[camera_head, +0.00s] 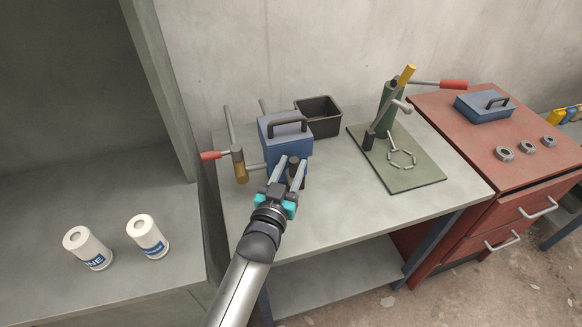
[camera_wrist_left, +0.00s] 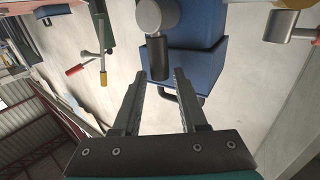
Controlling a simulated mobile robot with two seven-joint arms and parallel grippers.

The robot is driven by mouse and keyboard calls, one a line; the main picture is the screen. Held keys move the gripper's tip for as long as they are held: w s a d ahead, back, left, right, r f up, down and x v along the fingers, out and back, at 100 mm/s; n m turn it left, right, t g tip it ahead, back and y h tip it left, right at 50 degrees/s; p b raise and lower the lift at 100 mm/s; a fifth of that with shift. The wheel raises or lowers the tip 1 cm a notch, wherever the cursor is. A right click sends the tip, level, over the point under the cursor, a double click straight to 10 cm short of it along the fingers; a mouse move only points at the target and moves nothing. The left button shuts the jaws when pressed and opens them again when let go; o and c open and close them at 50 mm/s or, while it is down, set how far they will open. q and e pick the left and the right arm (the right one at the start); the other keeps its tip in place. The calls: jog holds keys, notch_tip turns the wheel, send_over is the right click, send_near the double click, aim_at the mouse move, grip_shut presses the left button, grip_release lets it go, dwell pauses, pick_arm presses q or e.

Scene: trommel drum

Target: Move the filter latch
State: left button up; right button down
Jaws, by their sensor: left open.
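A blue box-shaped unit (camera_head: 284,137) with a dark top handle (camera_head: 288,124) stands on the grey workbench. On its front is a grey round knob (camera_wrist_left: 156,14) with a short dark cylinder (camera_wrist_left: 157,57), which also shows in the head view (camera_head: 298,172). Which part is the filter latch I cannot tell for sure. My left gripper (camera_head: 289,163) is open, its fingers pointing at the front of the unit. In the left wrist view the dark cylinder appears between the fingertips (camera_wrist_left: 159,73); nothing is gripped. My right gripper is not in view.
A green press (camera_head: 388,106) stands at right on a green plate (camera_head: 422,174). The front right of the workbench (camera_head: 370,215) is clear.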

pick_arm(q)
grip_shut()
dwell(0.3)
dwell(1.2)
